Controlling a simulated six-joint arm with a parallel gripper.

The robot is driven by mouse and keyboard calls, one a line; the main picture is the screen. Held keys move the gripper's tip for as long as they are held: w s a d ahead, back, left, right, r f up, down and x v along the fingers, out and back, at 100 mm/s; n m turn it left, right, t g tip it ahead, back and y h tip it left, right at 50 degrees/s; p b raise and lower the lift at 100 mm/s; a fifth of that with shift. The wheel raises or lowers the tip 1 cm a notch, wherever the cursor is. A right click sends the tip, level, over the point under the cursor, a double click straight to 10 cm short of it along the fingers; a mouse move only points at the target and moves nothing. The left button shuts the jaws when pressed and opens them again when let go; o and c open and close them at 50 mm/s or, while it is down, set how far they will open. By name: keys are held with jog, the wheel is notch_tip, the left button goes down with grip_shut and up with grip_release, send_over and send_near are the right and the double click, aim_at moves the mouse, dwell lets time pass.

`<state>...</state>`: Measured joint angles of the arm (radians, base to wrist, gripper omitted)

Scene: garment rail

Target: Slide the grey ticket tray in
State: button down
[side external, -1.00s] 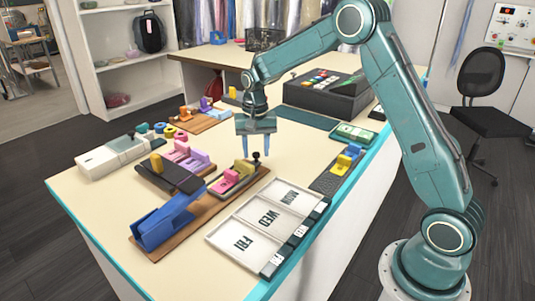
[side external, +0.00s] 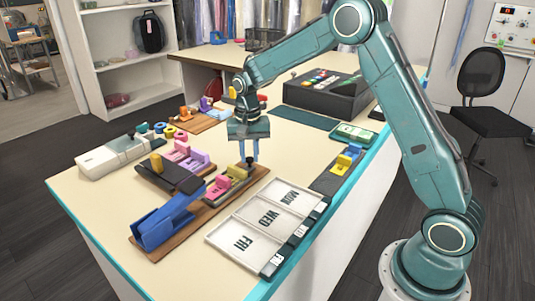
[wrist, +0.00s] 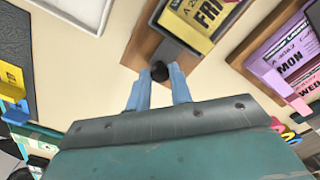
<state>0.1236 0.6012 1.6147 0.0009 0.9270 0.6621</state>
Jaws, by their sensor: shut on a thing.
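The grey ticket tray (wrist: 181,45) lies on a brown wooden board (wrist: 141,47) and carries a yellow FRI ticket block (wrist: 205,20). In the side view it also carries a pink block (side external: 218,187) beside the yellow block (side external: 236,173). A black knob (wrist: 160,71) stands at the tray's end. My gripper (side external: 249,159) is shut on this knob, its blue fingers on either side of it in the wrist view (wrist: 158,80). A blue lever device (side external: 168,215) sits at the other end of the board, in line with the tray.
A white sorting tray marked MON, WED and FRI (side external: 240,242) lies right of the board. A dark device (side external: 172,174) and purple blocks (side external: 196,160) stand to the left. A dark mat with yellow and blue blocks (side external: 335,172) lies at the table's right edge.

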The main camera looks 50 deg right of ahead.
jog(key=a, duration=0.4)
jog(key=shift+a, duration=0.35)
jog(key=c, duration=1.3)
grip_release()
jog(key=shift+o, duration=0.2)
jog(key=shift+r, duration=0.55)
notch_tip(320, 180, up, 13)
jog(key=shift+f, duration=0.1)
